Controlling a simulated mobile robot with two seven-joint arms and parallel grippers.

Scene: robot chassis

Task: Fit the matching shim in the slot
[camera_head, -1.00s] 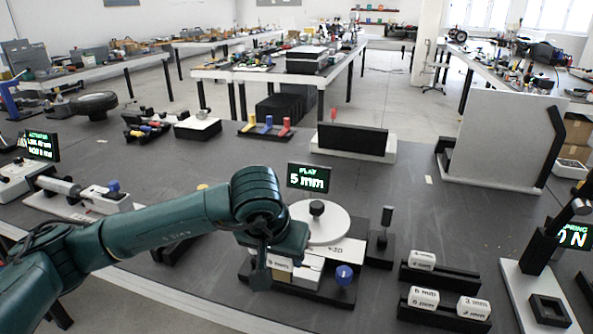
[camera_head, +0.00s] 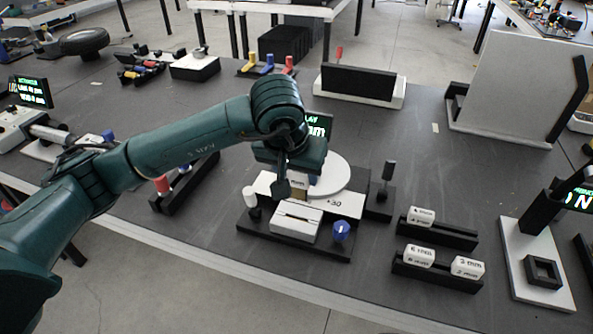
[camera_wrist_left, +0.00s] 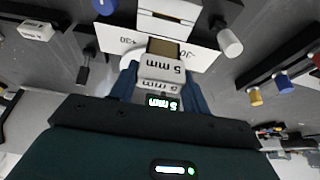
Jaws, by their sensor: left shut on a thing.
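My left gripper (camera_head: 290,180) is shut on a shim marked 5 mm (camera_wrist_left: 163,70). The shim has a white labelled head and a brownish plate, and in the head view the gripper mostly hides it. It is held above the dial plate, behind the white slotted block (camera_head: 297,220). The block's dark slot is uncovered, and the block also shows at the top of the left wrist view (camera_wrist_left: 170,12). The green display (camera_head: 320,124) is partly hidden by the gripper; its lit digits show in the left wrist view. My right gripper is not in view.
Black racks at right hold several white shims, including 6 mm (camera_head: 420,255) and 3 mm (camera_head: 467,267). A blue knob (camera_head: 341,230) and white peg (camera_head: 249,197) flank the block. A dark post (camera_head: 388,173) stands right of the round plate (camera_head: 336,176).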

